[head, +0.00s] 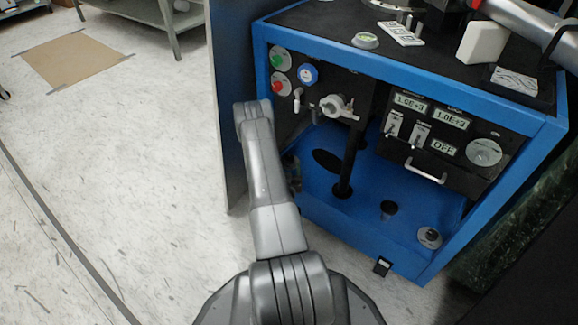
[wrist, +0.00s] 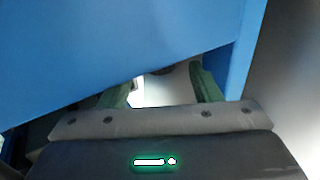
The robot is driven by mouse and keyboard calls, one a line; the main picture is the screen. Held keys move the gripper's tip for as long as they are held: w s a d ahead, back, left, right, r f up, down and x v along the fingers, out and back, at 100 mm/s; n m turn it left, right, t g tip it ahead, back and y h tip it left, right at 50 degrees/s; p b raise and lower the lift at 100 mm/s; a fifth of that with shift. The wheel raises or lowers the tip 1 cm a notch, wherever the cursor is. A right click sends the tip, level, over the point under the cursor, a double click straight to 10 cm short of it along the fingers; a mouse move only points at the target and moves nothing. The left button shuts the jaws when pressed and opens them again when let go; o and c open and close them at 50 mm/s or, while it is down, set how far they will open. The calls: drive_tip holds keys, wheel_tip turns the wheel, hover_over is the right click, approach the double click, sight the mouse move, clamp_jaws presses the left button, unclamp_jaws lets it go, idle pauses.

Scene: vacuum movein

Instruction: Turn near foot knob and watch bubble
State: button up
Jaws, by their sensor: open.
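The blue cart (head: 440,275) with a black top stands right of centre in the head view. A small round greenish vial, which looks like the bubble level (head: 365,40), lies on its top; the bubble itself is too small to read. In the wrist view my gripper (wrist: 162,90) is open, its green fingers spread just under the blue cart edge (wrist: 120,50). A bright pale patch with a small dark piece shows between the fingers; I cannot tell whether this is the near foot knob. In the head view my arm hides the gripper and any foot there.
The cart front carries green and red buttons (head: 279,59), a valve (head: 335,105) and a display panel (head: 432,110). A grey panel (head: 230,120) stands along its left side. Pale floor (head: 110,150) is clear to the left; a cardboard sheet (head: 80,57) lies farther back.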

sight(287, 162)
drive_tip(key=shift+w+d, duration=0.1)
drive_tip(key=shift+w, duration=1.35)
drive_tip(key=shift+c, duration=0.4)
drive_tip(key=c, duration=0.9)
drive_tip(key=shift+w+a+m+h, duration=0.1)
drive_tip(key=shift+a+m+h, duration=0.1)
drive_tip(key=shift+m+h, duration=1.05)
drive_tip(key=shift+a+m+g+h, duration=0.1)
drive_tip(key=shift+m+g+h, duration=0.45)
drive_tip(key=shift+h, duration=0.55)
drive_tip(key=shift+a+m+g+h, duration=0.1)
drive_tip(key=shift+m+g+h, duration=0.4)
drive_tip(key=shift+h, duration=0.55)
drive_tip(key=o, duration=1)
drive_tip(key=shift+d, duration=0.1)
